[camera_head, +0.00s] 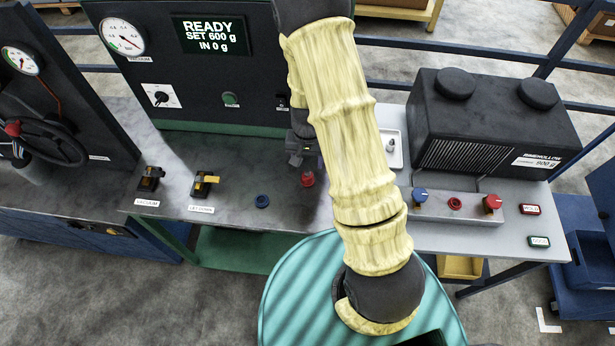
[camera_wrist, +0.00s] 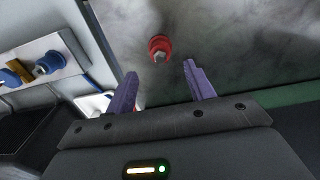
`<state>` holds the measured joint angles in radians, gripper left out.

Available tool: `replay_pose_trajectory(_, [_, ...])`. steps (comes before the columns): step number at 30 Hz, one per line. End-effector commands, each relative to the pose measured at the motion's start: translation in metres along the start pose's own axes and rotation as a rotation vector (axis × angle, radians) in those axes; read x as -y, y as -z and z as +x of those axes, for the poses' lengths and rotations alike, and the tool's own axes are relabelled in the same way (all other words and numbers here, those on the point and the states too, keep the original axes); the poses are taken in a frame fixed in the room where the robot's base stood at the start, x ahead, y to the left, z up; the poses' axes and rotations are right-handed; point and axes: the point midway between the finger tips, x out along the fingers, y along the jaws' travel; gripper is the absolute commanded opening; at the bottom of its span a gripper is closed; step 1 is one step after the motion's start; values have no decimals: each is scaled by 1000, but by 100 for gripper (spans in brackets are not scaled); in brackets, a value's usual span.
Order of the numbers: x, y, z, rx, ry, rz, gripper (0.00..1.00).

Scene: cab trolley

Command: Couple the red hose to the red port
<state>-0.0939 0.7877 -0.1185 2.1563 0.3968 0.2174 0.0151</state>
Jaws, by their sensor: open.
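A red round fitting (camera_head: 307,179) stands on the grey counter; I cannot tell whether it is the port or a hose end. In the wrist view a red fitting (camera_wrist: 160,47) with a greyish centre shows beyond the fingertips, roughly between them and apart from them. My gripper (camera_wrist: 158,82) is open and empty, its two purple fingers spread. In the head view my arm's yellow sleeve hides most of the gripper. A red ring (camera_head: 455,203) sits on the grey control block (camera_head: 480,210) at right. No red hose is clearly identifiable.
A blue ring (camera_head: 261,200) and two black-and-yellow switches (camera_head: 205,184) are left on the counter. A black ribbed unit (camera_head: 490,120) stands right, behind the control block with blue (camera_head: 420,195) and red knobs (camera_head: 492,203). A dark READY panel (camera_head: 205,75) rises behind the counter.

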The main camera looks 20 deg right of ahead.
Motion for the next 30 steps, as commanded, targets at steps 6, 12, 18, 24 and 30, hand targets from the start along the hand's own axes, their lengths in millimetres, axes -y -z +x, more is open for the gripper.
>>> replay_pose_trajectory(6, [0, 0, 32, 0, 0, 0, 54])
replay_pose_trajectory(12, [0, 0, 56, 1, 0, 0, 54])
replay_pose_trajectory(18, [0, 0, 72, 0, 1, -1, 54])
replay_pose_trajectory(24, [0, 0, 74, -1, 1, -1, 54])
replay_pose_trajectory(30, [0, 0, 73, 0, 0, -1, 54])
